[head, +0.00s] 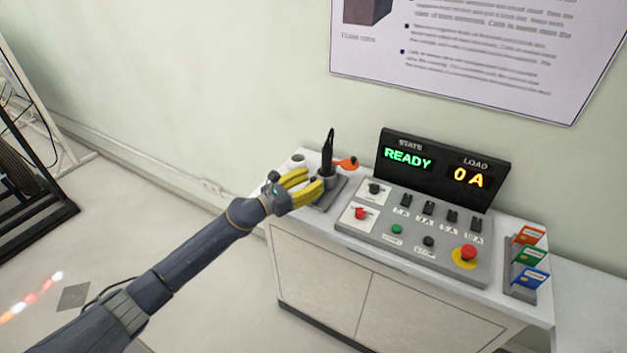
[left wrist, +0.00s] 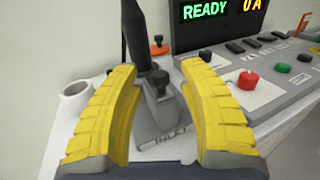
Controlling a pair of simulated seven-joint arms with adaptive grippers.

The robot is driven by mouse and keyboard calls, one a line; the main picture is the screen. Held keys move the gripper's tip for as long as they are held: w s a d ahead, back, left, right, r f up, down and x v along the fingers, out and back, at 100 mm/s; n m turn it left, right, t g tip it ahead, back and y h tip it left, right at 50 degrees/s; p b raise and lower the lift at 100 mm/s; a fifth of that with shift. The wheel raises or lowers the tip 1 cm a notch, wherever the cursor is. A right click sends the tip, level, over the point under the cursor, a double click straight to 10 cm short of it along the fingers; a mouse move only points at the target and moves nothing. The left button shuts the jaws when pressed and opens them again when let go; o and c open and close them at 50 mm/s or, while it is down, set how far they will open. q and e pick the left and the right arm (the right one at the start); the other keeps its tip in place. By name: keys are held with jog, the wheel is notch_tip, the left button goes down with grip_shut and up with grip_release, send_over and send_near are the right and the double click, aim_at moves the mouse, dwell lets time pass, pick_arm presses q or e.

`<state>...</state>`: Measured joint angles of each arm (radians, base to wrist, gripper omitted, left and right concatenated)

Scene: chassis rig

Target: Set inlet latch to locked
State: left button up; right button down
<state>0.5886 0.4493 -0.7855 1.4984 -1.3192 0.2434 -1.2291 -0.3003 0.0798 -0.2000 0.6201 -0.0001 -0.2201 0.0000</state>
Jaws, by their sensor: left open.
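The inlet is a grey block on a base plate (left wrist: 163,141) marked INLET, with a black plug (head: 327,155) standing upright in it. An orange knob (head: 347,163) on a short arm, which looks like the inlet latch, sticks out to the right of the plug in the head view. In the left wrist view the orange knob (left wrist: 158,48) shows behind the plug. My left gripper (head: 311,183) has yellow fingers, spread open at the near left side of the inlet. In the wrist view the plug and block appear between the fingers; I cannot tell whether they touch.
A control panel (head: 413,252) with switches, buttons and a red emergency knob (head: 467,252) stands right of the inlet. The display (head: 440,170) behind reads READY and 0 A. Coloured cards (head: 530,256) stand at the right end. A white cup-like part (left wrist: 76,97) is left of the inlet.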

pick_arm(q)
jog(key=shift+w+d, duration=0.4)
jog(key=shift+d, duration=0.05)
jog(key=c, duration=0.9)
jog(key=shift+s, duration=0.1)
jog(key=shift+f, duration=0.15)
